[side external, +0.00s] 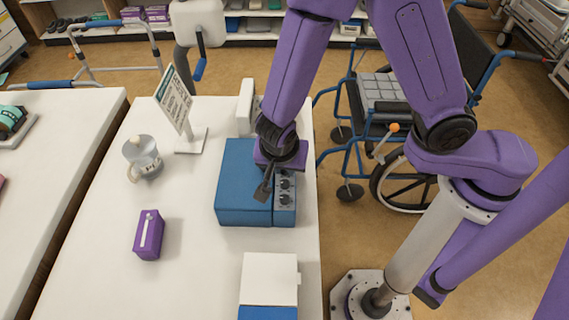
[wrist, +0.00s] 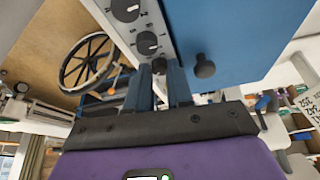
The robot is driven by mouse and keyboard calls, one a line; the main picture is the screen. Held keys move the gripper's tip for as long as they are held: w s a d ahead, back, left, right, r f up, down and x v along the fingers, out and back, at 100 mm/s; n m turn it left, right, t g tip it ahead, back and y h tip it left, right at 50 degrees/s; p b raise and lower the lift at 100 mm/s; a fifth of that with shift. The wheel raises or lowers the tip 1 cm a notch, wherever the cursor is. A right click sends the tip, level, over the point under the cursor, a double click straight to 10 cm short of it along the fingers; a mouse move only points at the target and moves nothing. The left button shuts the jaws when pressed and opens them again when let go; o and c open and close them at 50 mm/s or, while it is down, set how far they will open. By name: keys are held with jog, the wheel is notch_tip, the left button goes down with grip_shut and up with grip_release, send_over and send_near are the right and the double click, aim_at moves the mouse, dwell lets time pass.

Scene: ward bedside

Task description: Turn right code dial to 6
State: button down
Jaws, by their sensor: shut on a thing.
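A blue box (side external: 235,185) stands on the white table with a grey panel on one side. Two black dials show on the panel in the side external view, a nearer dial (side external: 284,199) and a middle dial (side external: 284,184). The wrist view shows the same row: one dial at the top (wrist: 125,9), a middle dial (wrist: 147,43), and the end dial (wrist: 159,66) between my fingertips. My gripper (wrist: 160,76) is shut on this end dial; it also shows over the box (side external: 266,188) in the side external view. I cannot read the held dial's setting.
A black knob (wrist: 204,66) sticks out of the blue box beside my fingers. A sign on a stand (side external: 176,103), a jug (side external: 142,156), a purple box (side external: 149,235) and a white-and-blue box (side external: 269,280) stand on the table. A wheelchair (side external: 390,110) is behind.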

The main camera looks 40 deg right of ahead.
jog(key=c, duration=1.3)
grip_release()
